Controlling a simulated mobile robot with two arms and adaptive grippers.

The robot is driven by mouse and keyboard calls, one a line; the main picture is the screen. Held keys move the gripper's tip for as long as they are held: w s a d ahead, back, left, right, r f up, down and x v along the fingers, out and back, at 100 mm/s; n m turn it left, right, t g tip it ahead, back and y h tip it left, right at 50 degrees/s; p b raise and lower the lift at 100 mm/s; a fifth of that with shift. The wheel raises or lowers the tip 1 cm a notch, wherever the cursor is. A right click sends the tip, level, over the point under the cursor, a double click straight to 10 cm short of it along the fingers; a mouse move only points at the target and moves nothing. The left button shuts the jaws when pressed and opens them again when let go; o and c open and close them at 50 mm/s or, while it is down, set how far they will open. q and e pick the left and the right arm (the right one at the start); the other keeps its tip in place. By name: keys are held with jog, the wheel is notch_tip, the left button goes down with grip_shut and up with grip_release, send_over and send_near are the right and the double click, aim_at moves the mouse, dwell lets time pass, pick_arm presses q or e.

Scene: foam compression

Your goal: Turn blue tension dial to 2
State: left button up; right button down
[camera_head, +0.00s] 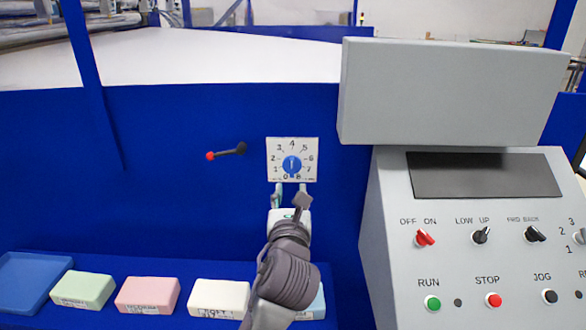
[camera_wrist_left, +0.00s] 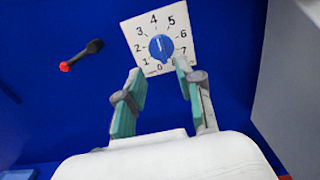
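The blue tension dial (camera_head: 292,166) sits on a white square plate (camera_head: 311,146) numbered 0 to 8, on the blue machine panel. It also shows in the left wrist view (camera_wrist_left: 161,47). A pale line runs roughly upright on its face; which number it points to is hard to tell. My left gripper (camera_head: 290,188) is open and empty, just below and in front of the dial. In the left wrist view its two fingers (camera_wrist_left: 160,73) stand apart on either side below the dial, apparently not touching it. My right gripper is not in view.
A black lever with a red knob (camera_head: 211,156) sticks out left of the dial. A grey control console (camera_head: 385,230) stands at right. Green (camera_head: 83,289), pink (camera_head: 147,295) and white (camera_head: 218,298) foam blocks and a blue tray (camera_head: 30,280) lie on the ledge below.

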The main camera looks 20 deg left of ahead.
aim_at(292, 168)
pick_arm(q)
jog(key=p+x, duration=0.1)
jog(key=x, duration=0.8)
jog(key=shift+w+f, duration=0.15)
jog(key=shift+w, duration=0.25)
jog(key=shift+c, duration=0.3)
grip_shut()
